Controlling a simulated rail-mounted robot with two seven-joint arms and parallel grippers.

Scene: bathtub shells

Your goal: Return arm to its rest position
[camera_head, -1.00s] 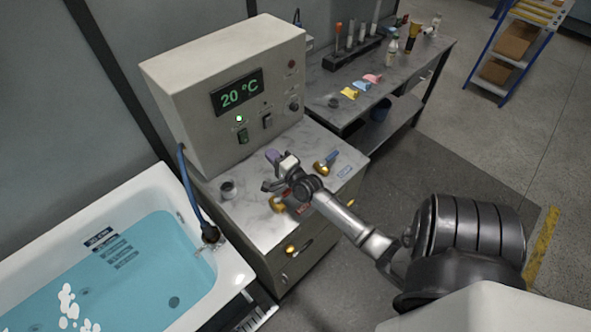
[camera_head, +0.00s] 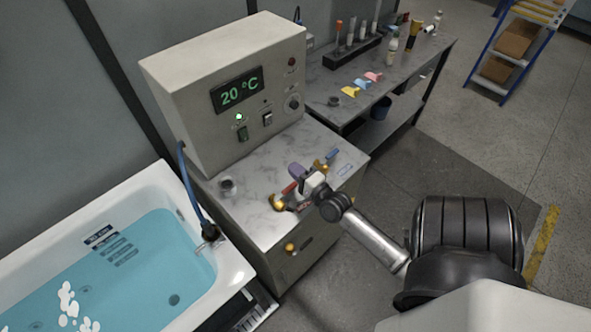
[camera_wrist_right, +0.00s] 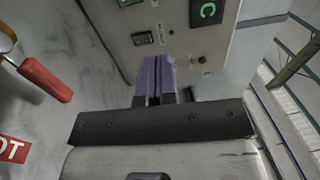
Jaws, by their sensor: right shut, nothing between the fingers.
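My right gripper (camera_head: 298,172) is over the right front part of the marble-topped cabinet (camera_head: 246,198) in the head view, with its arm coming in from the lower right. In the right wrist view its purple fingers (camera_wrist_right: 158,80) are pressed together with nothing between them. They point toward the front of the control box (camera_wrist_right: 215,45). A red-handled tool (camera_head: 290,188) lies on the cabinet top just left of the gripper; its red handle also shows in the right wrist view (camera_wrist_right: 45,79). My left gripper is not in view.
The control box (camera_head: 225,95) reads 20 °C with a green light. A bathtub of blue water (camera_head: 232,262) stands at left. A blue-handled tool (camera_head: 328,158) lies behind the gripper. A side table (camera_head: 330,88) holds tubes and bottles.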

